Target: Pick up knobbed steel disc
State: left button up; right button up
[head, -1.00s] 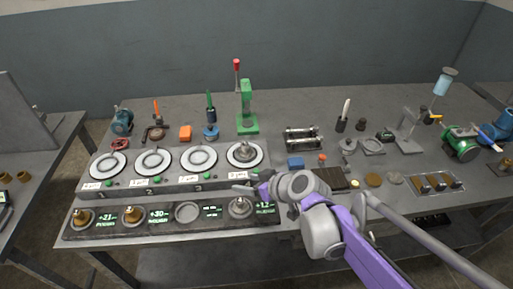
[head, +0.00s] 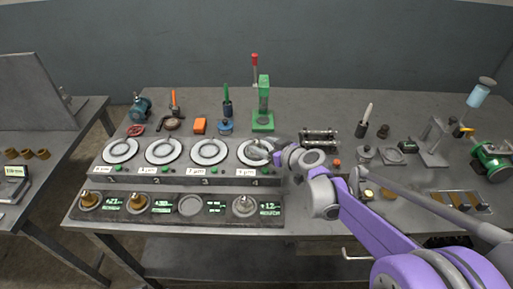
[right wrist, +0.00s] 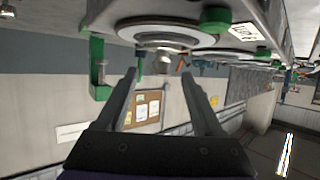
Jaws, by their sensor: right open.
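A knobbed steel disc (head: 255,151) sits on the white round plate numbered 4, at the right end of the back row; my right gripper partly hides it in the head view. My right gripper (head: 272,156) is at the right side of this plate, open and empty. In the right wrist view, the picture is upside down: the steel disc (right wrist: 158,42) hangs from the top with its round knob (right wrist: 162,62) between the two spread fingers, just beyond their tips. Another knobbed steel disc (head: 244,205) sits at the right of the front row. My left gripper is not in view.
The other plates, such as plate 3 (head: 208,151), look empty. A green press (head: 263,118) stands behind plate 4. A metal fixture (head: 318,138) lies to the right of it.

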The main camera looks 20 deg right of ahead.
aim_at(259, 143)
jog(key=x, duration=0.4)
jog(key=shift+a+f, duration=0.1)
jog(key=shift+a, duration=0.05)
grip_shut()
